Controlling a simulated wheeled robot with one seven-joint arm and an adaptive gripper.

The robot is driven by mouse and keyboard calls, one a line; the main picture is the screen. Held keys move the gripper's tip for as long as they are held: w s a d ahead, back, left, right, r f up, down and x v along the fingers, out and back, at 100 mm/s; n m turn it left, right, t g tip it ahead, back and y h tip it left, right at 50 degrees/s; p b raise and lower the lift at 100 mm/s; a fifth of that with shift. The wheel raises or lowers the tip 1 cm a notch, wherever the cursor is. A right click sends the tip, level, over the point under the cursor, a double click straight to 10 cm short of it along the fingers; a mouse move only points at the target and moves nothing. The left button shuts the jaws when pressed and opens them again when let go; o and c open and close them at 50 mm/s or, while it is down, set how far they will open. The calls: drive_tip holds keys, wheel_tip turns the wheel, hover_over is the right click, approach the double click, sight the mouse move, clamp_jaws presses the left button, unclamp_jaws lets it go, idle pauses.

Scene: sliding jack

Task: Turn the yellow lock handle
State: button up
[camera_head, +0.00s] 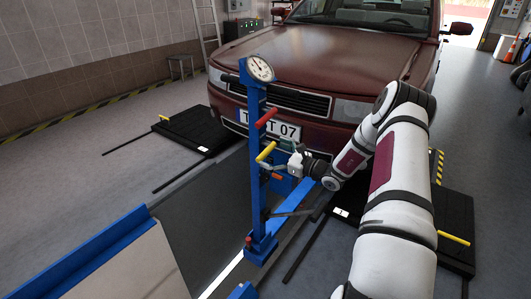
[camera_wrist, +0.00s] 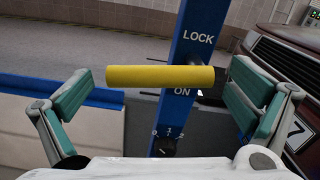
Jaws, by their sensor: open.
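The yellow lock handle (camera_wrist: 160,76) lies level across the blue post (camera_wrist: 193,40) in the wrist view, between the labels LOCK above and ON below. In the head view the yellow handle (camera_head: 266,151) sticks out from the blue post (camera_head: 253,130), under a red handle (camera_head: 266,117). My gripper (camera_wrist: 165,98) is open, with one teal-padded finger on each side of the handle's ends. Clear gaps show at the left end, and the right end is close to the right finger. No contact is clear. In the head view my gripper (camera_head: 285,152) is just right of the post.
A black dial knob (camera_wrist: 165,147) sits on the post below the handle. A round gauge (camera_head: 260,68) tops the post. A dark red car (camera_head: 340,60) stands close behind. A pit (camera_head: 205,205) lies left of the post.

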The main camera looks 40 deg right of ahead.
sight(268, 151)
drive_tip(key=shift+x, duration=1.55)
drive_tip(key=c, duration=1.5)
drive_tip(key=shift+o, duration=0.2)
